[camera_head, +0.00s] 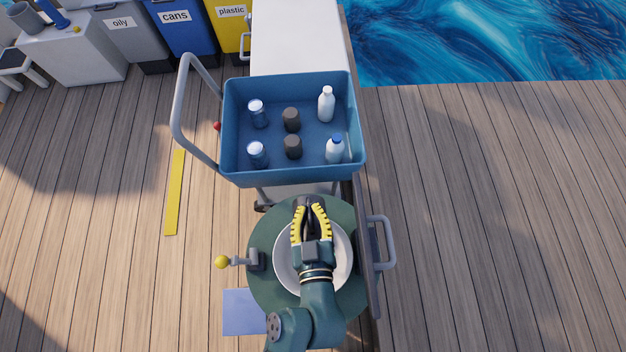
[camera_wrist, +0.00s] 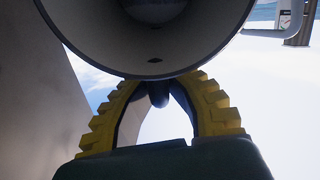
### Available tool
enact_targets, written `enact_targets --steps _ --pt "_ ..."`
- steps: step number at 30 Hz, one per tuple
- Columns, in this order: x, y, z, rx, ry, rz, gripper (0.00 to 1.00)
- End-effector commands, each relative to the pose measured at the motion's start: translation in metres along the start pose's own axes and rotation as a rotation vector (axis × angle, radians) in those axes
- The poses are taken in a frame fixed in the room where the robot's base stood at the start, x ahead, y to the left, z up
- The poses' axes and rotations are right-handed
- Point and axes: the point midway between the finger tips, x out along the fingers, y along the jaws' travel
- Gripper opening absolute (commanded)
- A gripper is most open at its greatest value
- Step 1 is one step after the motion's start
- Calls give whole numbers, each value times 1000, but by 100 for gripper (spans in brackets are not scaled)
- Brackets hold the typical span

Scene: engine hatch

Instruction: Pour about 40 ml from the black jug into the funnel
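The black jug (camera_head: 308,202) shows in the head view as a small dark shape at the fingertips, mostly hidden. In the wrist view a large, dark grey round vessel mouth (camera_wrist: 195,45) fills the top, and I take it to be the jug. My gripper (camera_head: 310,208) has yellow ribbed fingers that close in around a dark, handle-like piece (camera_wrist: 157,94) below the rim. The vessel's rim hides the fingertips in the wrist view. No liquid can be made out in it. I cannot make out the funnel in either view.
A blue tray (camera_head: 233,165) on a trolley holds jars, dark cans and white bottles just beyond my gripper. Labelled bins (camera_head: 182,40) stand at the back left beside a white block (camera_head: 68,60) with items on it. Wooden deck (camera_head: 480,230) is clear on the right.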

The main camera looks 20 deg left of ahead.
Motion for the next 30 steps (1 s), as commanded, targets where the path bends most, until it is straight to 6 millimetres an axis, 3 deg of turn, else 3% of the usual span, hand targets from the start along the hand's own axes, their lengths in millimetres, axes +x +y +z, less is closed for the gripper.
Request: enact_targets --steps 30 --pt "-4 0 3 0 33 7 0"
